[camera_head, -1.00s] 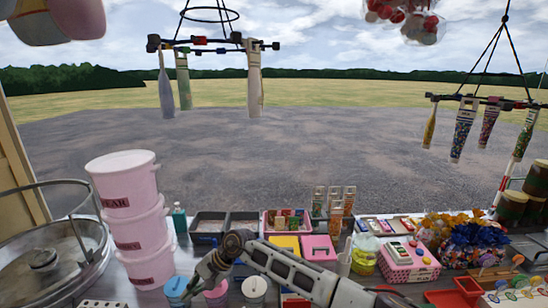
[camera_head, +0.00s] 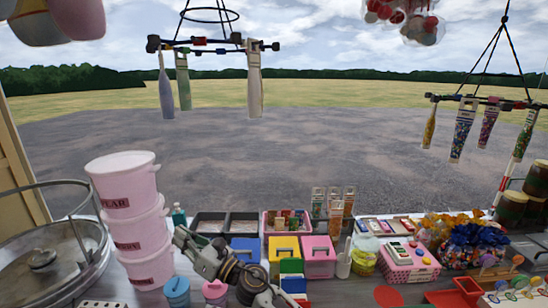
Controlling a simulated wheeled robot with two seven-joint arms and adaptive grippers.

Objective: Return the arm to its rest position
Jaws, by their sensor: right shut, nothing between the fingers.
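My right arm comes in from the bottom edge, left of the middle, with a dark round joint above the counter. My right gripper (camera_head: 183,238) is at its upper-left end, shut and empty, beside the pink bucket stack (camera_head: 137,228) and in front of the grey trays. Whether it touches the bucket I cannot tell. My left gripper is not in view.
A metal pan (camera_head: 45,262) stands at far left. Small blue (camera_head: 177,290) and pink (camera_head: 214,290) tubs stand below the gripper. Coloured boxes (camera_head: 318,262) and a pink dotted box (camera_head: 409,268) fill the counter. Bottles hang above from a rack (camera_head: 212,47).

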